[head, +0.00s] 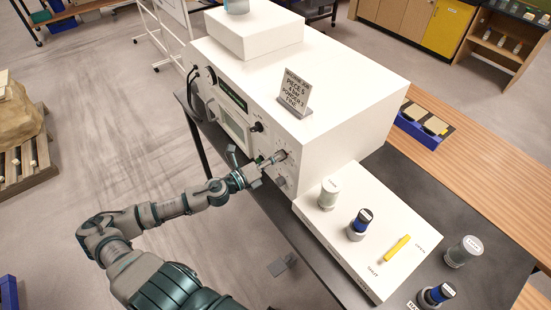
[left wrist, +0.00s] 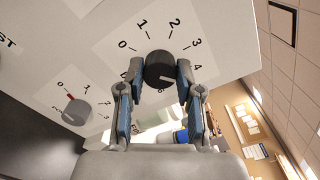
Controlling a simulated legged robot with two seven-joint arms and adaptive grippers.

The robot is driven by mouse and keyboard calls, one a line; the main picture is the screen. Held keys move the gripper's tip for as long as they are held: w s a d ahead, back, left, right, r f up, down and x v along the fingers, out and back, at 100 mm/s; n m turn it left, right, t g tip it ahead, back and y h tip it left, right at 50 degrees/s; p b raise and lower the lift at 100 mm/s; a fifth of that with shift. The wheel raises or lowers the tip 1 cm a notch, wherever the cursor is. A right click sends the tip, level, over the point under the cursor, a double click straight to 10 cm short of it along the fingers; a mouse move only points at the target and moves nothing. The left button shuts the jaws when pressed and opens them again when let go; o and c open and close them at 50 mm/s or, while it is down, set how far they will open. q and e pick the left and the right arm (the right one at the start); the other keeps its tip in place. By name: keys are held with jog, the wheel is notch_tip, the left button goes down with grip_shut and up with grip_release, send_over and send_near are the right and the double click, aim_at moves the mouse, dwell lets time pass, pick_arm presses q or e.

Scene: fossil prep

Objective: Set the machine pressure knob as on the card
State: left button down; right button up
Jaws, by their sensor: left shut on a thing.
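The white machine (head: 330,120) has a front panel with knobs. My left gripper (head: 271,161) is shut on the dark pressure knob (left wrist: 159,69), one finger on each side of it. Numbers 0 to 4 show around this knob in the left wrist view. A pale mark shows on the knob's lower right, but I cannot read its exact setting. The card (head: 295,92) stands on the machine's top and seems to read piece 5, 4 bar, powder 2, fine. A second, grey knob (left wrist: 77,112) with a red mark sits beside the held one, untouched. My right gripper is not in view.
A white tray-like base (head: 365,235) right of the machine holds jars, a blue-banded container (head: 360,222) and a yellow piece (head: 396,248). More containers (head: 464,250) stand on the dark table. A wooden bench (head: 480,150) lies behind.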

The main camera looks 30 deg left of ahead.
pick_arm(q)
jog(key=shift+f, duration=0.35)
jog(key=c, duration=0.8)
grip_release()
jog(key=shift+o, duration=0.2)
jog(key=shift+a+r, duration=0.1)
jog(key=shift+a, duration=0.1)
jog(key=v, duration=1.2)
